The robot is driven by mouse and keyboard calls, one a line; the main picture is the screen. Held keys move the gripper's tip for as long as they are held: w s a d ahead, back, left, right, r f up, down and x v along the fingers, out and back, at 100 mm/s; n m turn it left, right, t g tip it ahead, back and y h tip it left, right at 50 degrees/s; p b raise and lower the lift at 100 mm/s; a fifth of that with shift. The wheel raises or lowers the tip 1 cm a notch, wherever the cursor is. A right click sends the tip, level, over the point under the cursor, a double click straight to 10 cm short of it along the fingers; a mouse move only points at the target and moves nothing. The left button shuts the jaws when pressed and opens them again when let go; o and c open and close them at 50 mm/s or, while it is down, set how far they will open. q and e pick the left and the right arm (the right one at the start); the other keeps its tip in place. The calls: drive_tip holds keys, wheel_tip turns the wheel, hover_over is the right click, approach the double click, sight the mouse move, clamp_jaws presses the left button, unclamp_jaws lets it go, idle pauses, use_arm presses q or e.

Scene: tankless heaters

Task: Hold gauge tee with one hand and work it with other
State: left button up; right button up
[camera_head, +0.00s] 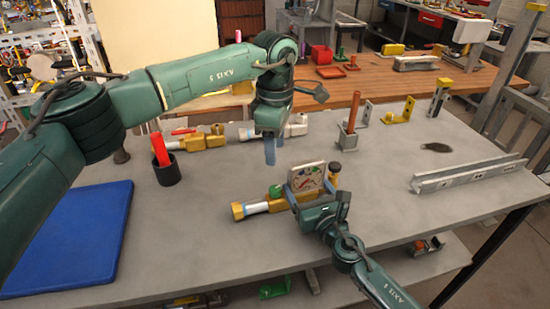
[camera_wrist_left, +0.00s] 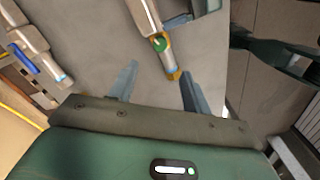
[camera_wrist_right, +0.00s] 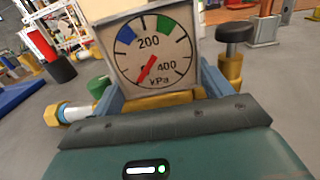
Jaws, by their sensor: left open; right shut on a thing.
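The gauge tee (camera_head: 280,203) lies on the grey bench, with brass ends, a green knob (camera_head: 276,191), a square dial (camera_head: 306,177) and a black knob (camera_head: 336,167). My right gripper (camera_head: 309,191) is shut on it below the dial. My left gripper (camera_head: 270,150) is open and empty, fingers down, above and behind the tee. In the left wrist view the tee's green knob (camera_wrist_left: 161,45) shows beyond the fingers (camera_wrist_left: 156,85).
A black cup (camera_head: 167,170) with a red-handled tool stands at left, beside a blue mat (camera_head: 75,235). A metal rail (camera_head: 465,175) lies at right. A post stand (camera_head: 351,130) is behind the tee.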

sight(267, 201)
use_arm(q)
drive_tip(key=shift+r, duration=0.2)
drive_tip(key=shift+f, duration=0.15)
